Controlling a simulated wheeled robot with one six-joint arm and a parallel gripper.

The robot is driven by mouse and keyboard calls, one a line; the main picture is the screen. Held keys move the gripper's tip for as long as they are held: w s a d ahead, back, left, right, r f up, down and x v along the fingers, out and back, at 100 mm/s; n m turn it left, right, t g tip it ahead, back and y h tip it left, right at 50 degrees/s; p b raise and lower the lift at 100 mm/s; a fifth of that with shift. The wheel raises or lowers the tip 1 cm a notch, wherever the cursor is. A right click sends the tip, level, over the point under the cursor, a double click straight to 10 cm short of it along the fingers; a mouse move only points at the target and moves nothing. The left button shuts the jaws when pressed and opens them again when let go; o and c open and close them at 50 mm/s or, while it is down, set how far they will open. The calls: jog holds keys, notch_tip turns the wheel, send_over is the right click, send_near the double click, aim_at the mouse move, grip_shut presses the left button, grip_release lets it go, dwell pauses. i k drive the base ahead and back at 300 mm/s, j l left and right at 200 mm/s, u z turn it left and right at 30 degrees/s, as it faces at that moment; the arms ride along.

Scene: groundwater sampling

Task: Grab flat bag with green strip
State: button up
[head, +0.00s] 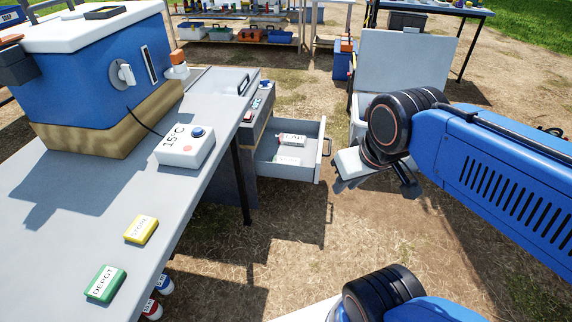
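No flat bag with a green strip can be made out clearly. A small pale flat item with faint greenish marks (287,160) lies in the open grey drawer (305,172), too small to identify. A white block marked LAB (292,140) lies behind it. My gripper (375,189) hangs to the right of the drawer, above the ground and apart from it. Its two fingers look spread, with nothing visible between them. My wrist hides part of the white open-lidded box (408,62) behind it.
The grey table (95,208) at the left bears a blue cooler (90,85), a white 15°C block (185,148), a yellow STORE block (141,229) and a green DEPOT block (105,284). Bottles (152,309) stand below its edge. Ground beneath my gripper is clear.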

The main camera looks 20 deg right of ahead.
aim_at(280, 159)
jog(key=z, duration=0.25)
jog(key=i+u, duration=0.4)
jog(key=i, duration=0.6)
